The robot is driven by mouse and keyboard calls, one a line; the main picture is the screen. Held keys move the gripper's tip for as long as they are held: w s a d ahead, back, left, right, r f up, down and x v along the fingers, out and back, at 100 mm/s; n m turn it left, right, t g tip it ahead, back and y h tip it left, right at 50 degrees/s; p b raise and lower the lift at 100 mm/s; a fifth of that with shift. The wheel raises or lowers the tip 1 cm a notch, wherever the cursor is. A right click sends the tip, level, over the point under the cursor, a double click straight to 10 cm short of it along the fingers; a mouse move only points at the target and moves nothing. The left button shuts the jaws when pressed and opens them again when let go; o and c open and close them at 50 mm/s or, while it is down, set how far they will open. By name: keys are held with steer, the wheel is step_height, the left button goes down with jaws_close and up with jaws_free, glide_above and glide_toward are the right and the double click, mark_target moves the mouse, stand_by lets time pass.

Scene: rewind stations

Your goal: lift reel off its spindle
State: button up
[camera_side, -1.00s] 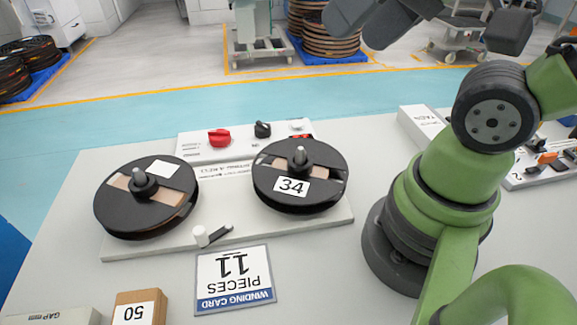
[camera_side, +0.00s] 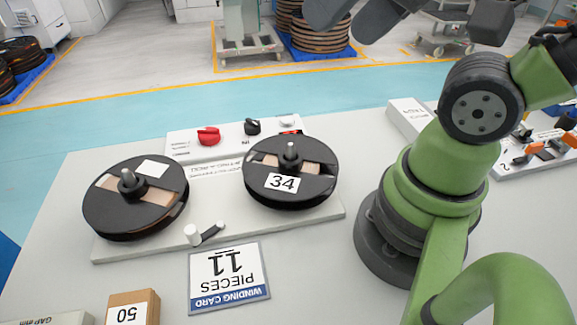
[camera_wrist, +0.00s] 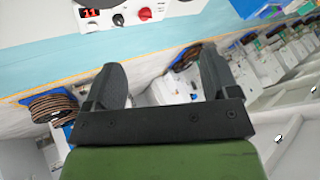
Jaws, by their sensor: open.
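Two black reels lie on a pale base plate (camera_side: 120,249) in the side view. The left reel (camera_side: 104,208) has a blank white label and a dark spindle (camera_side: 130,184) standing through its middle. The right reel (camera_side: 320,189) has a label reading 34 and its own spindle (camera_side: 290,157). Both reels sit on their spindles. My gripper (camera_side: 348,17) is high at the top edge of the side view, well away from both reels. In the wrist view my gripper (camera_wrist: 161,75) has its two dark fingers wide apart with nothing between them.
A control panel (camera_side: 182,146) with red and black knobs stands behind the reels. A white crank-like part (camera_side: 193,235), a winding card (camera_side: 228,278) reading 11 pieces and a block (camera_side: 146,306) marked 50 are in front. Another station (camera_side: 545,150) is at right.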

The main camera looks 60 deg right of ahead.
steer(key=m+g+h, duration=0.2)
steer(key=m+g, duration=0.5)
steer(key=m, duration=1.6)
glide_above(291, 144)
steer(key=f, duration=0.9)
steer(key=w+f, duration=0.1)
steer(key=f, duration=0.3)
steer(key=shift+f, duration=0.4)
steer(key=shift+f+m, duration=0.3)
steer(key=shift+m, duration=0.2)
step_height(291, 144, down, 5)
steer(key=shift+r, duration=0.1)
steer(key=f, duration=0.2)
steer(key=s+f, duration=0.1)
steer(key=shift+f, duration=1.1)
